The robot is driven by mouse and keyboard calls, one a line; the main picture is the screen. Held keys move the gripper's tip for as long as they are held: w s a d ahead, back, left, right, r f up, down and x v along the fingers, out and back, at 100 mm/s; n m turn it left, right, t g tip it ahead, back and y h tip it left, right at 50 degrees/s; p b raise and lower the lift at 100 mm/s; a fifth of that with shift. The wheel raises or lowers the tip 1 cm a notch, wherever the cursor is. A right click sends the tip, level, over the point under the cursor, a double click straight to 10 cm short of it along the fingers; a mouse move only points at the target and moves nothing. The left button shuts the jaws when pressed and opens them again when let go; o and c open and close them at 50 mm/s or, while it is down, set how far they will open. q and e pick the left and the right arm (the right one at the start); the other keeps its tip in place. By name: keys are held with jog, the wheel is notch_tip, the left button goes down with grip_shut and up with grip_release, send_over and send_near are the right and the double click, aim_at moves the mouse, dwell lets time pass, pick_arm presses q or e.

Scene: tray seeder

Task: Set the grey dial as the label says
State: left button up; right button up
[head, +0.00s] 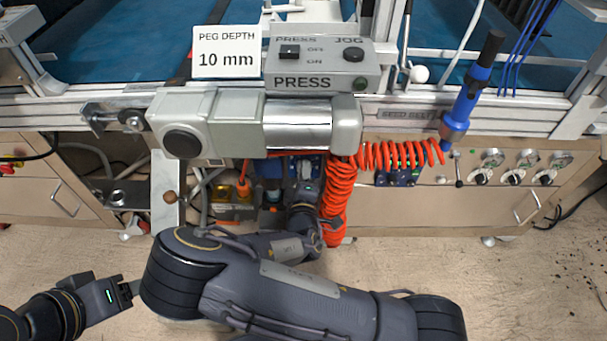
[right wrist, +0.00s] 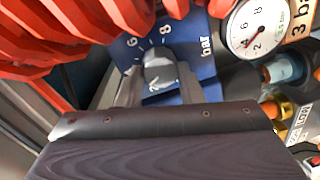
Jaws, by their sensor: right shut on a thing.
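The grey dial (right wrist: 160,68) sits on a blue plate (right wrist: 185,40) with white numbers and the word "bar" in the right wrist view. The numbers 6 and 8 show above the dial; its exact setting is unclear. My right gripper (right wrist: 158,88) is shut on the dial, one finger on each side. In the head view my right gripper (head: 304,200) reaches under the press, beside the orange coiled hose. A label (right wrist: 300,28) reading "3 bar" stands at the upper right. My left gripper (head: 122,289) is at the lower left, away from the dial; its finger gap is unclear.
Orange coiled hose (head: 340,195) hangs close to my right gripper. A round gauge (right wrist: 257,28) is beside the blue plate. The grey press (head: 255,125) overhangs the area. A "PEG DEPTH 10 mm" sign (head: 226,52) stands behind, and several small gauges line the right.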

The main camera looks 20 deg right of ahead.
jog(key=shift+f, duration=0.15)
dwell(0.3)
jog(key=o, duration=1)
jog(key=p+v, duration=0.1)
jog(key=v, duration=0.7)
jog(key=shift+w, duration=0.1)
